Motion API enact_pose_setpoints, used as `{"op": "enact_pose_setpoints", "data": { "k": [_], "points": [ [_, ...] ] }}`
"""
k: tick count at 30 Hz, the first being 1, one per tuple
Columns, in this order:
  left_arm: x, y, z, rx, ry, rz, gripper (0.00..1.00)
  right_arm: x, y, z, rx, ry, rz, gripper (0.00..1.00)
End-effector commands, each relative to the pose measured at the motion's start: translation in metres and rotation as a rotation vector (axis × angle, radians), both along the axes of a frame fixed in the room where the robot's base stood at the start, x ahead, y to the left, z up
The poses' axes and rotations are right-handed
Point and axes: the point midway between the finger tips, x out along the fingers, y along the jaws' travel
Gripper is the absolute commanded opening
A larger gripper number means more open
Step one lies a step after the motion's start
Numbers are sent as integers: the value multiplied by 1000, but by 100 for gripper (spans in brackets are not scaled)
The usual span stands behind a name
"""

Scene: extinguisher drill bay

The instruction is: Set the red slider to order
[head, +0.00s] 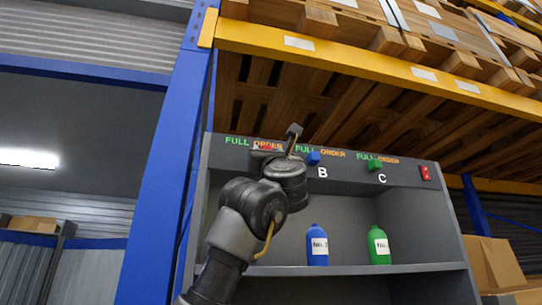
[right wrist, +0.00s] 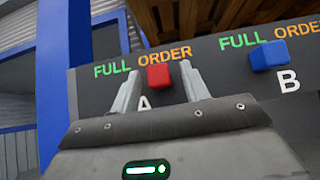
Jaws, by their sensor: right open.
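The red slider (right wrist: 159,78) is on the grey panel above the letter A, under the first part of the word ORDER and right of FULL. In the head view it shows as a small red patch (head: 265,149) under ORDER, partly hidden by my right gripper (head: 277,143). In the right wrist view my right gripper (right wrist: 163,84) is open, with one finger on each side of the red slider. A small gap shows on both sides; I cannot tell whether the fingers reach its depth. My left gripper is not in view.
A blue slider (head: 313,158) above B and a green slider (head: 375,165) above C sit to the right. A red switch (head: 425,173) is at the panel's right end. A blue bottle (head: 317,246) and a green bottle (head: 379,246) stand on the shelf below. A blue rack post (head: 165,170) stands left.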

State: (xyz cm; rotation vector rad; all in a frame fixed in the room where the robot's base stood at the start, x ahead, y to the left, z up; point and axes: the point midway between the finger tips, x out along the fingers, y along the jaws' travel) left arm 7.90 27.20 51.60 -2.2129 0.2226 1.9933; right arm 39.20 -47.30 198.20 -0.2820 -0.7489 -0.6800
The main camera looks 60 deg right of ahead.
Motion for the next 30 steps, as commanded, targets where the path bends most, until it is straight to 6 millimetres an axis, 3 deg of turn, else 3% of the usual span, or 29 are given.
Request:
{"op": "enact_pose_setpoints", "data": {
  "k": [15,21,30],
  "points": [
    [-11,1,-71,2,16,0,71,-49,39,-66,-1,-6,1,45],
    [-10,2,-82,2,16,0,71,-60,48,-75,-1,-4,-1,45],
    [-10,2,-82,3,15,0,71,-61,49,-75,0,-4,-1,45]
  ]
}}
